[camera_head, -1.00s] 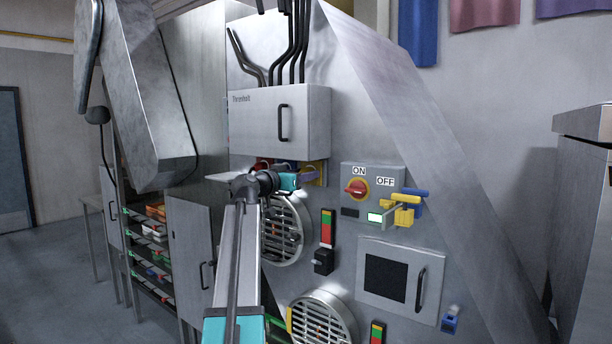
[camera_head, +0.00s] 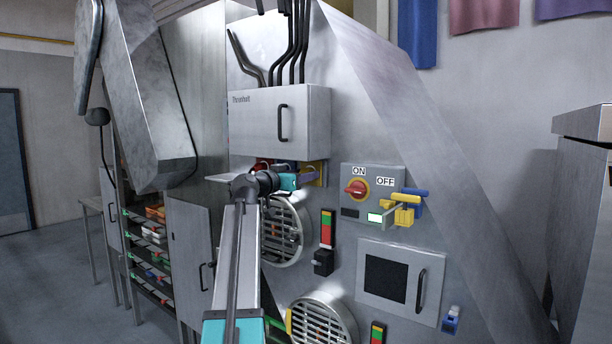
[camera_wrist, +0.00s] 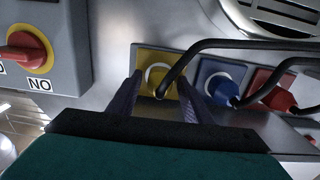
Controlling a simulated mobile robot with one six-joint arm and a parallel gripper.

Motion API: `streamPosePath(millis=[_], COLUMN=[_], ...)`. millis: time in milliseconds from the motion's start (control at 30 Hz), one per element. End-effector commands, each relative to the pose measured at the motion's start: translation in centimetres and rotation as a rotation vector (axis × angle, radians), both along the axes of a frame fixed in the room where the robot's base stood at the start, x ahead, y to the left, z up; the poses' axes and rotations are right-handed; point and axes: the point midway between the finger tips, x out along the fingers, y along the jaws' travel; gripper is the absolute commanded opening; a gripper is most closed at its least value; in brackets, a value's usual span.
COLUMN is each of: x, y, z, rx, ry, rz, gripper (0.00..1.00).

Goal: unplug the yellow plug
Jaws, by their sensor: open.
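The yellow plug (camera_wrist: 160,82) sits in its yellow socket (camera_wrist: 145,60) on the machine's panel in the wrist view, with a black cable curving away from it to the right. My gripper (camera_wrist: 158,95) is open, with one finger on each side of the plug; I cannot tell whether either finger touches it. In the head view my gripper (camera_head: 288,182) is up at the socket row under the grey box, and the yellow socket (camera_head: 319,172) shows only partly behind it. The plug itself is hidden there by my arm.
A blue plug (camera_wrist: 222,88) and a red plug (camera_wrist: 278,98) sit beside the yellow one, their cables running close by. A red rotary switch (camera_wrist: 25,52) is on a grey box at left. The grey cabinet box (camera_head: 300,122) hangs just above the sockets.

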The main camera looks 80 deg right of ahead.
Motion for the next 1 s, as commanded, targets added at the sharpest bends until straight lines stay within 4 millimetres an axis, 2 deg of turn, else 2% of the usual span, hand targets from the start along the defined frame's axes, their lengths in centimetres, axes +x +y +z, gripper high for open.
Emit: streamPosePath(millis=[833,867,1000], x=[0.00,0.00,0.01], y=[0.02,0.02,0.02], z=[0.02,0.02,0.01], rx=[0.000,0.000,0.000], ry=[0.000,0.000,0.000], rz=[0.000,0.000,0.000], gripper=[0.45,0.44,0.20])
